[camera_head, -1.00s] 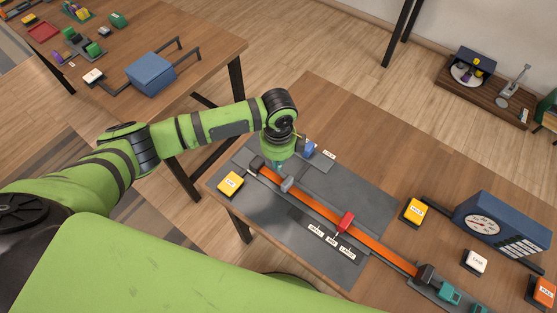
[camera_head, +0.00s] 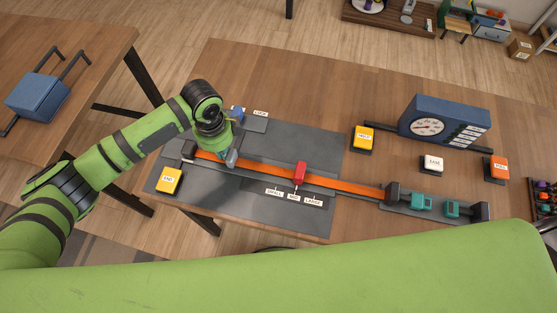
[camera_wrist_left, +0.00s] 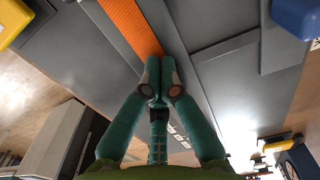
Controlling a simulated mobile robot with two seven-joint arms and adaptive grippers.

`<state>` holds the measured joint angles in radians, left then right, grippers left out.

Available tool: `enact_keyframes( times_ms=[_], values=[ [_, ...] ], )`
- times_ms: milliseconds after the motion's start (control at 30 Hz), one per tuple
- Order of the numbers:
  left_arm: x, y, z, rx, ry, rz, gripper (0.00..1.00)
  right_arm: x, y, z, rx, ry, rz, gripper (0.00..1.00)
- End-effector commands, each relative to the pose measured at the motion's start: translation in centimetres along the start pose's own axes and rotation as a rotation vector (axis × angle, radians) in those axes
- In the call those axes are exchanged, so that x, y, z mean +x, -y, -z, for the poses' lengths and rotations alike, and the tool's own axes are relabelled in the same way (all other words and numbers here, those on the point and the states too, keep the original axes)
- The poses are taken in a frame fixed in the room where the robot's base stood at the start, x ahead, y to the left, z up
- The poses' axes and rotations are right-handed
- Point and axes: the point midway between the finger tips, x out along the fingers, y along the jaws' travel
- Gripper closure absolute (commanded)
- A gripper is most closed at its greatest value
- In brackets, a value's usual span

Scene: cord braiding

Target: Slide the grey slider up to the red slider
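The grey slider (camera_head: 232,157) sits on the orange strip (camera_head: 262,171), near its left end. The red slider (camera_head: 300,171) stands further right on the same strip, with a clear gap between them. My left gripper (camera_head: 222,154) is low over the strip, right beside the grey slider on its left side. In the left wrist view my teal fingers (camera_wrist_left: 158,80) are together at their tips, over the strip (camera_wrist_left: 131,25). I cannot make out the grey slider there, nor whether the fingers touch it. My right gripper is not in view.
A yellow END button (camera_head: 169,181) lies left of the strip and a blue block (camera_head: 238,114) behind it. SMALL, MID and LARGE labels (camera_head: 293,197) lie in front of the red slider. A blue dial box (camera_head: 444,124) and teal blocks (camera_head: 422,201) are at the right.

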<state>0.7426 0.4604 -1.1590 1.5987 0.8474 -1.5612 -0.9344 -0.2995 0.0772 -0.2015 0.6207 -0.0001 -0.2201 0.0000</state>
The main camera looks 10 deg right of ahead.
Motion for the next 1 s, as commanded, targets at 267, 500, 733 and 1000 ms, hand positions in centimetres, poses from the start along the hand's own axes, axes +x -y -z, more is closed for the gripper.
enact_keyframes(
  times_ms=[267,500,733,1000],
  values=[
    [-0.1,0.0,2.1,0.002,-0.003,0.000,1.00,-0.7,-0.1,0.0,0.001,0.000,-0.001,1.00],
    [-0.1,0.0,3.8,0.002,-0.003,-0.001,1.00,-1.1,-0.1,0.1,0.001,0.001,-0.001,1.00],
    [-0.1,0.0,5.5,0.003,-0.003,-0.001,1.00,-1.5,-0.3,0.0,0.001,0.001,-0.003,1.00],
    [0.0,-0.1,7.4,0.003,-0.003,-0.001,1.00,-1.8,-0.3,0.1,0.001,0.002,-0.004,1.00]
  ],
)
